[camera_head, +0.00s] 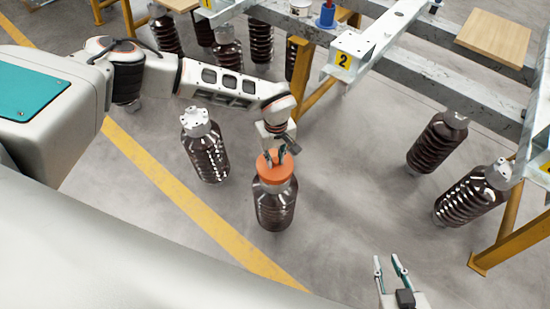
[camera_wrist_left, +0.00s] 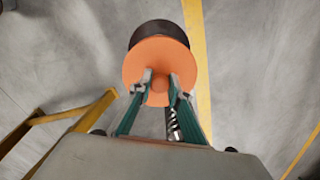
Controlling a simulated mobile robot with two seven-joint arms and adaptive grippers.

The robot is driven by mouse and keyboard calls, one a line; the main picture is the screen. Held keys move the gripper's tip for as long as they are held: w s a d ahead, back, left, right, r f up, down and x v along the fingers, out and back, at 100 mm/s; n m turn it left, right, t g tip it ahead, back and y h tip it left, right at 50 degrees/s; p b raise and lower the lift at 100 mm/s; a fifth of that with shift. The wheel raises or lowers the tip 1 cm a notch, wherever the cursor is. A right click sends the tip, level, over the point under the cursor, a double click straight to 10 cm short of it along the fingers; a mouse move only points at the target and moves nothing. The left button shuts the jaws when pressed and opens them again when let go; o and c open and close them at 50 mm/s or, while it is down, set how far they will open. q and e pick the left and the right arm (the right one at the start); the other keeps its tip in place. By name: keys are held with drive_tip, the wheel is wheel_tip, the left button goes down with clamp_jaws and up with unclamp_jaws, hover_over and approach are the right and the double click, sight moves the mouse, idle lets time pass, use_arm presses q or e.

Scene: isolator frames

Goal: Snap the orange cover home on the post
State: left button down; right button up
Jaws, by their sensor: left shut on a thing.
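The orange cover (camera_head: 274,175) is at the top of a dark brown ribbed post (camera_head: 275,210) standing upright on the floor. I cannot tell whether it is fully seated. My left gripper (camera_head: 277,156) is above the cover, shut on the cover's top knob. In the left wrist view the cover (camera_wrist_left: 135,68) is a round orange disc with the fingers (camera_wrist_left: 160,78) on either side of its knob. The dark post (camera_wrist_left: 160,32) shows behind its far edge. My right gripper (camera_head: 388,262) is open and empty at the bottom right, away from the post.
Another brown post with a grey metal top (camera_head: 207,150) stands just left. Two more tilted insulators (camera_head: 437,145) are at the right, near a grey steel frame (camera_head: 450,85) with yellow legs. A yellow floor line (camera_head: 180,195) runs past on the left. Floor between post and right insulators is clear.

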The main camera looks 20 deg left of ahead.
sight(275, 166)
use_arm(q)
drive_tip(key=shift+f, duration=0.2)
use_arm(e)
drive_tip(key=shift+w, duration=0.15)
use_arm(q)
drive_tip(key=shift+f, duration=0.25)
use_arm(e)
drive_tip(key=shift+d+f, duration=0.1)
drive_tip(key=shift+f, duration=0.1)
use_arm(q)
drive_tip(key=shift+f+b, duration=0.3)
drive_tip(key=shift+f, duration=0.3)
use_arm(e)
drive_tip(key=shift+s+f, duration=0.55)
drive_tip(key=shift+s, duration=0.25)
use_arm(q)
drive_tip(key=shift+f, duration=0.25)
use_arm(e)
drive_tip(key=shift+f, duration=0.1)
use_arm(q)
drive_tip(key=shift+f, duration=0.3)
use_arm(e)
drive_tip(key=shift+w, duration=0.3)
use_arm(q)
drive_tip(key=shift+f+b, duration=0.3)
use_arm(e)
drive_tip(key=shift+f, duration=0.15)
